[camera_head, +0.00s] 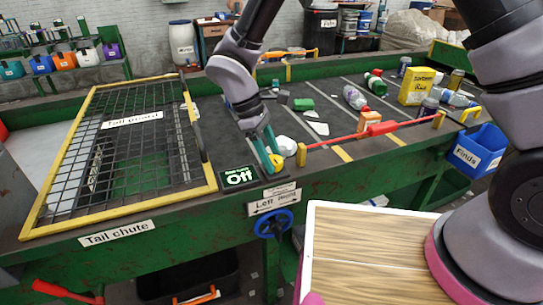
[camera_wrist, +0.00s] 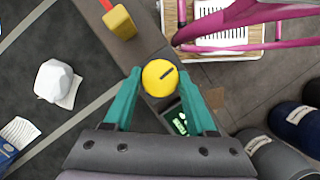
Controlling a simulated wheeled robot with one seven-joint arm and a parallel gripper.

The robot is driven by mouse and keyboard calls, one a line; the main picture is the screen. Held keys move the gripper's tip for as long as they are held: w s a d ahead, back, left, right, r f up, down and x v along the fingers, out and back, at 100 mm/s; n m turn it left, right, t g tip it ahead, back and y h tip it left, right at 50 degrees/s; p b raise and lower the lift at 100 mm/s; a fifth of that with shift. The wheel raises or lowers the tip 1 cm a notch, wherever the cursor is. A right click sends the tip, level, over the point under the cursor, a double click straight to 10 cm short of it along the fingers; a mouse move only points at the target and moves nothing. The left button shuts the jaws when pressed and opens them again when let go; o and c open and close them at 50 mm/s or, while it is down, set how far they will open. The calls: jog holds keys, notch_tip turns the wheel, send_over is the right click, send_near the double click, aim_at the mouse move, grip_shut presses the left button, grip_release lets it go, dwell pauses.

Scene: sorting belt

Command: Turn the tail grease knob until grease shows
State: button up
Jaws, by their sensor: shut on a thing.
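The tail grease knob is a round yellow cap with a dark slot; it sits between my fingertips in the wrist view (camera_wrist: 160,78). In the head view the yellow knob (camera_head: 277,161) shows at the belt's near edge, partly hidden by a finger. My gripper (camera_head: 270,152) reaches down to it with teal fingers. The fingers are shut on the knob, one on each side, in the wrist view. The slot points up to the right there. I see no grease around the knob; the fingers hide part of its surroundings.
The yellow-framed tail guard (camera_head: 130,121) lies further left. A red bar (camera_head: 365,133) runs along the edge to the right. A blue handwheel (camera_head: 274,223) is below. Mixed items lie on the belt (camera_head: 330,95).

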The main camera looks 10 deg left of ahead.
jog(key=o, duration=1.4)
jog(key=shift+r, duration=0.1)
jog(key=v, duration=1)
jog(key=shift+w+a+r, duration=0.1)
jog(key=shift+a+r, duration=0.1)
jog(key=shift+r, duration=0.05)
